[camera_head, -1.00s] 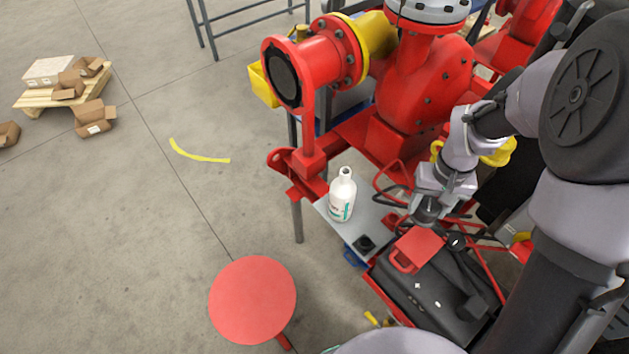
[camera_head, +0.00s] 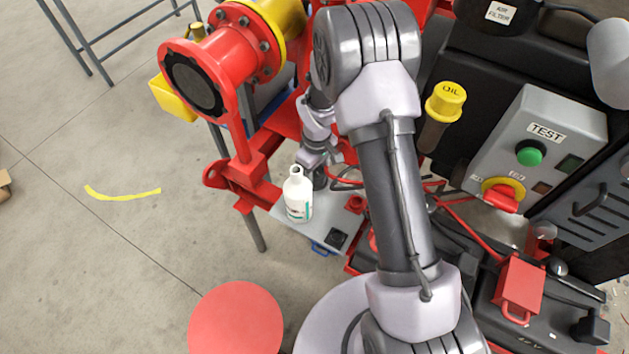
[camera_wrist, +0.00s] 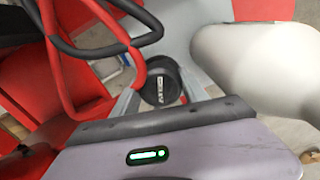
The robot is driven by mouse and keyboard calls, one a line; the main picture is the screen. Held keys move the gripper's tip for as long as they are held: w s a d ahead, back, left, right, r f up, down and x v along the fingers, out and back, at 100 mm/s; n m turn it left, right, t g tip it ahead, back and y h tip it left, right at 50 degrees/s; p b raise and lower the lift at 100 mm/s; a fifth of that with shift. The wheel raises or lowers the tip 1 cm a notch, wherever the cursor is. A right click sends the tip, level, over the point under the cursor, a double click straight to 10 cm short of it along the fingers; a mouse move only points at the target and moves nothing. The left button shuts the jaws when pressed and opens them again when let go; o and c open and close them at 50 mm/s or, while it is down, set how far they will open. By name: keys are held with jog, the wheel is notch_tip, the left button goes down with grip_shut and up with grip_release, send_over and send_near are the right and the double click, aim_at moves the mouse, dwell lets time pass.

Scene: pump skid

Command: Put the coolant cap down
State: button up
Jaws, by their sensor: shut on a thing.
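The black round coolant cap (camera_wrist: 159,84), with pale lettering on top, sits between the two fingers of my gripper (camera_wrist: 159,95) in the wrist view. My gripper is shut on it. In the head view my gripper (camera_head: 319,178) is low over the grey shelf (camera_head: 300,232), just behind and right of the white bottle; the cap is hidden there. I cannot tell whether the cap touches the shelf.
The white bottle (camera_head: 298,198) stands upright on the shelf, close beside my gripper; it also shows in the wrist view (camera_wrist: 255,65). Red hoses and black cables (camera_wrist: 70,50) hang close on the left. A small black square piece (camera_head: 337,238) lies near the shelf's front.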

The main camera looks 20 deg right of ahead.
jog(key=shift+f, duration=0.8)
jog(key=shift+r, duration=0.15)
jog(key=o, duration=1.5)
jog(key=shift+o, duration=0.2)
notch_tip(320, 180, up, 16)
jog(key=p, duration=0.5)
notch_tip(320, 180, up, 13)
jog(key=m+t, duration=0.2)
jog(key=m, duration=0.2)
send_over(316, 172)
jog(key=s+a, duration=0.1)
jog(key=s, duration=0.5)
jog(key=s+a+r+m+t+y, duration=0.1)
jog(key=s+r+m+t, duration=0.1)
jog(key=s+r, duration=0.3)
jog(key=s+a+r+m+t+y, duration=0.1)
jog(key=s+r+m, duration=0.4)
jog(key=s, duration=0.7)
jog(key=shift+s+a+t, duration=0.4)
jog(key=shift+a, duration=0.1)
